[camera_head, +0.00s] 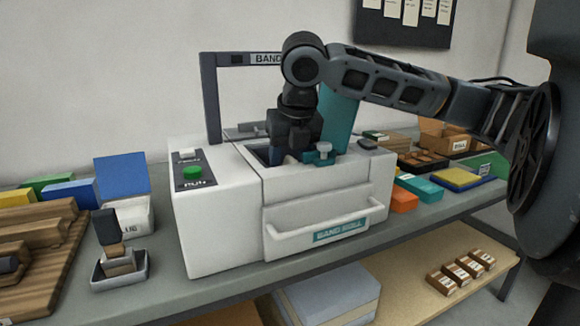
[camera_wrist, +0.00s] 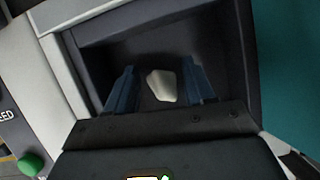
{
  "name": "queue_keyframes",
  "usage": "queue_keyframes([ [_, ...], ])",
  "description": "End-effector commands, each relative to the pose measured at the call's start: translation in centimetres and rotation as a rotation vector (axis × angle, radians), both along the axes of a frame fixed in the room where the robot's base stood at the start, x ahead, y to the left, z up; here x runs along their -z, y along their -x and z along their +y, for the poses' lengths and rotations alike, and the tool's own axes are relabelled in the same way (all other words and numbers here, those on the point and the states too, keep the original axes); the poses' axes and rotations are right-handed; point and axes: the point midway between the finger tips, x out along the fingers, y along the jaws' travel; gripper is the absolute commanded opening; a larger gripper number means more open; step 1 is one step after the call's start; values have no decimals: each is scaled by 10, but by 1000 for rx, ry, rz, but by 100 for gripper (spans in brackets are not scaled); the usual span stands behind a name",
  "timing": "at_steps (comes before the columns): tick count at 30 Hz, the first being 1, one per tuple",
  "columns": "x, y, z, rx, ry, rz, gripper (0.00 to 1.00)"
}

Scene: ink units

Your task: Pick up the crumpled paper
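The crumpled paper (camera_wrist: 161,86) is a small off-white lump on the dark floor of the machine's recess (camera_wrist: 205,48). It shows in the wrist view and is hidden in the head view. My gripper (camera_wrist: 158,85) is open, with one blue finger on each side of the paper and a visible gap to each. I cannot tell how far the fingertips are above the recess floor. In the head view my gripper (camera_head: 290,157) reaches down into the opening in the top of the white machine (camera_head: 220,225).
The recess walls stand close around my fingers. A teal part (camera_head: 338,115) and a clamp knob (camera_head: 323,148) are beside the gripper. A dark frame (camera_head: 210,95) rises behind. A green button (camera_head: 192,173) is on the machine's left. Wooden trays and colored boxes crowd the bench.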

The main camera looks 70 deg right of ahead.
Motion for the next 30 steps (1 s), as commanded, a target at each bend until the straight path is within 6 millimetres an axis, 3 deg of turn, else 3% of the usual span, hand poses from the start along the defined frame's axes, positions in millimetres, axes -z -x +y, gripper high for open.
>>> queue_keyframes([
  [14, 0, 0, 0, 0, 0, 0, 8],
  [23, -6, 0, 0, 0, 2, -1, 8],
  [30, -48, 0, 0, 0, 3, -2, 8],
])
